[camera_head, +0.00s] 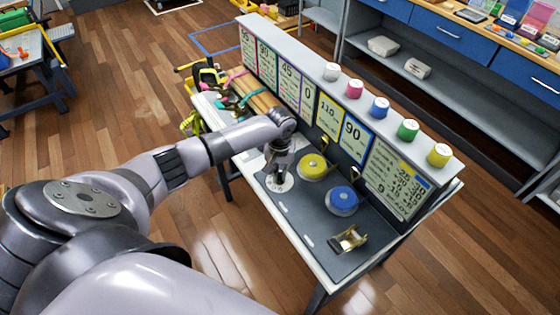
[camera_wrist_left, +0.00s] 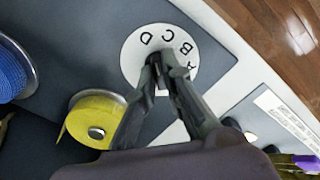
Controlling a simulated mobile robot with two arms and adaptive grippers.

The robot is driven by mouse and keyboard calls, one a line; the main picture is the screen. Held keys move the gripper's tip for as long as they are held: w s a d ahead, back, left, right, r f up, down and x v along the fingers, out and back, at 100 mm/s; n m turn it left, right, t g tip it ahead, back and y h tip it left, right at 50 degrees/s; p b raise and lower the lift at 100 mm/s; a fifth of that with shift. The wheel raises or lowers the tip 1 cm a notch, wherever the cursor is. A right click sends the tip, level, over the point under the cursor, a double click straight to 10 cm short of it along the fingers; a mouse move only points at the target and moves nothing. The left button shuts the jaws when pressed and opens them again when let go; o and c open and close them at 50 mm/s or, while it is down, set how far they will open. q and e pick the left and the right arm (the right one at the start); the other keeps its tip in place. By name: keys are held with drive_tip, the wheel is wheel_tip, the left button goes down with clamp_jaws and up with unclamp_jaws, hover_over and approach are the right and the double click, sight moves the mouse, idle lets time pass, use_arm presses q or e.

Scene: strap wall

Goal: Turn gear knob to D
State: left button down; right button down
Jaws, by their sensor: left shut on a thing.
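The gear dial is a white disc (camera_wrist_left: 133,60) on the dark bench panel, marked with the black letters A, B, C and D along its rim in the left wrist view. It also shows in the head view as a white disc (camera_head: 282,185) below my gripper. My left gripper (camera_wrist_left: 158,68) is over the middle of the disc, its fingers shut on the gear knob. In the head view the gripper (camera_head: 278,172) reaches down to the disc. The knob is mostly hidden between the fingers, so I cannot tell which letter it points to. My right gripper is not in view.
A yellow strap roll (camera_head: 313,166) and a blue one (camera_head: 342,200) sit beside the dial. A metal buckle (camera_head: 348,240) lies near the bench's front right. A sign board (camera_head: 329,113) with a ledge of coloured spools stands behind. Straps and wooden bars (camera_head: 254,95) lie at the left end.

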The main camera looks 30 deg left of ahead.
sight(280, 175)
use_arm(q)
drive_tip(key=shift+r+n+p, duration=0.1)
drive_tip(key=shift+n+p, duration=0.85)
drive_tip(key=shift+n, duration=0.15)
drive_tip(key=c, duration=1.7)
unclamp_jaws()
wheel_tip(280, 175, up, 12)
drive_tip(key=shift+c, duration=0.3)
